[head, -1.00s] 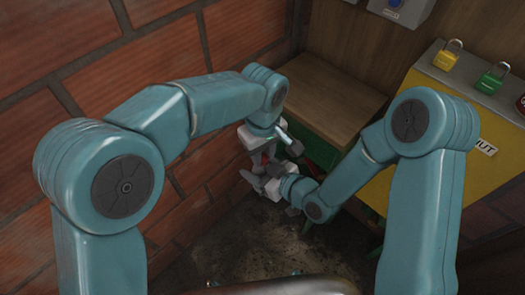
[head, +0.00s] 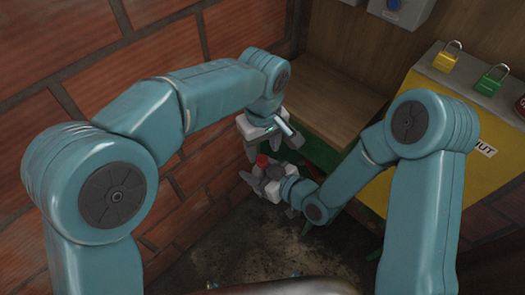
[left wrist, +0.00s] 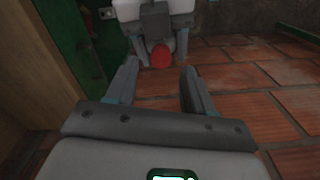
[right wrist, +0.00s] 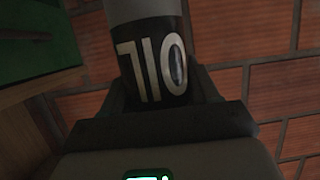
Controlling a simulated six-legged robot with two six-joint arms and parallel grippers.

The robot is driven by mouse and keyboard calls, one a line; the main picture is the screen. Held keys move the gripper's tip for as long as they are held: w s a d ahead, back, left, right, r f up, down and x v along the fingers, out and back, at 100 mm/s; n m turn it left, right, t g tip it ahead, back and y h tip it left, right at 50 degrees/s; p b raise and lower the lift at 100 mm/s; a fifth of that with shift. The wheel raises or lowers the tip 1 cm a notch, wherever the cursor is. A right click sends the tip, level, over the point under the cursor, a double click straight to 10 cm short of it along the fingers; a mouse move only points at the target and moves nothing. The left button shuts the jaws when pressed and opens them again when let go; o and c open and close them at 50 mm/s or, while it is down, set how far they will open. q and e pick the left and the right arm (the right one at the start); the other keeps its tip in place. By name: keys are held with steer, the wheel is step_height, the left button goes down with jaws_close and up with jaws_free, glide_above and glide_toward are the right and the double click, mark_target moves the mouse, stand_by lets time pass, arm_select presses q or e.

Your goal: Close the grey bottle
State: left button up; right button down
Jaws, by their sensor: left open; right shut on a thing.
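The grey bottle (right wrist: 145,10) has a black label with OIL on it, which appears upside down in the right wrist view. My right gripper (head: 262,184) is shut around the bottle and hides most of it in the head view. A red cap (head: 262,160) shows at the bottle's top; I cannot tell whether it is fully tightened. In the left wrist view the cap (left wrist: 160,56) lies beyond and between my left fingertips, apart from them. My left gripper (head: 268,147) is open and empty just above the cap.
A brick wall (head: 60,60) runs along the left. A wooden bench (head: 335,95) with a green part below stands behind the grippers. A yellow box (head: 420,120) with padlocks is at the right. Dark floor (head: 240,245) lies open below.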

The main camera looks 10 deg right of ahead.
mark_target(263, 158)
arm_select(q)
steer(key=shift+r, duration=0.55)
steer(key=shift+c, duration=0.4)
step_height(263, 158, up, 3)
steer(key=n, duration=0.3)
steer(key=shift+r, duration=0.2)
steer(key=shift+f, duration=4.05)
steer(key=shift+c, duration=0.4)
